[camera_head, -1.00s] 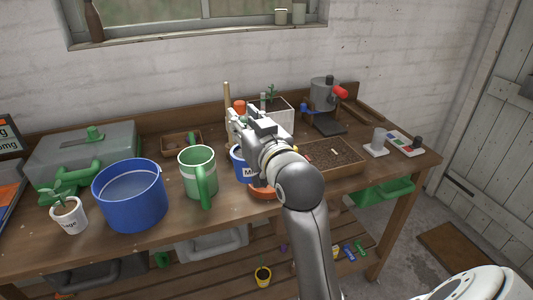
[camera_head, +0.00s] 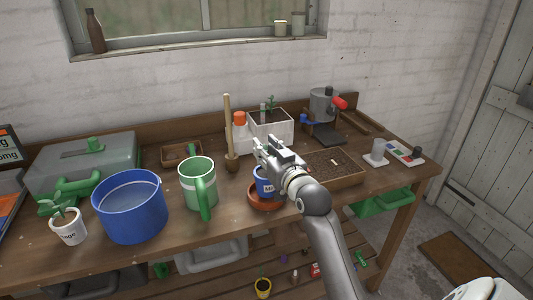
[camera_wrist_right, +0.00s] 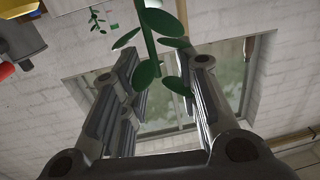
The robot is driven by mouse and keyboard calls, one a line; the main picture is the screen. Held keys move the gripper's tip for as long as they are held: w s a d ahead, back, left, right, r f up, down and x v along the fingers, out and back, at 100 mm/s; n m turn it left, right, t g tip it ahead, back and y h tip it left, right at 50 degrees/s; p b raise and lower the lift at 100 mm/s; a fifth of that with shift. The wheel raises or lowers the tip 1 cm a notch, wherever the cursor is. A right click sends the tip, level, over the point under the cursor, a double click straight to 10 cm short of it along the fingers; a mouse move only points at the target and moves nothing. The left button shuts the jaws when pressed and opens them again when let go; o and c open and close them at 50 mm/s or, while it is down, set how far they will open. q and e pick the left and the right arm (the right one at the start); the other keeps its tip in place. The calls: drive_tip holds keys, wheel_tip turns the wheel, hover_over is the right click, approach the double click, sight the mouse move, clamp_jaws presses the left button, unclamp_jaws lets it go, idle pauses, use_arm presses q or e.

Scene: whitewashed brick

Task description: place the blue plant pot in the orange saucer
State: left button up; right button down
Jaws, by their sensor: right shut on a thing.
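The blue plant pot (camera_head: 264,187), with a white label, is at the middle of the bench in the head view. The orange saucer (camera_head: 258,203) lies on the bench directly under the pot. The pot looks upright over the saucer's middle; I cannot tell whether its base touches the saucer. The right wrist view shows the gripper's two fingers (camera_wrist_right: 160,85) and green leaves, but not the pot. My left gripper is not in view.
A green mug (camera_head: 198,186) and a blue bucket (camera_head: 130,207) stand left of the saucer. A wooden dibber (camera_head: 229,130) stands behind it. A soil tray (camera_head: 336,168) lies to the right, and a white planter (camera_head: 271,129) stands behind.

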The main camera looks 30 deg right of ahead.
drive_tip(key=shift+f, duration=0.8)
drive_tip(key=c, duration=1.1)
unclamp_jaws()
drive_tip(key=shift+s, duration=0.35)
drive_tip(key=s+a+b, duration=0.1)
drive_tip(key=s, duration=1)
drive_tip(key=shift+s+a+b, duration=0.15)
drive_tip(key=shift+a+b, duration=0.15)
drive_tip(key=shift+a, duration=0.05)
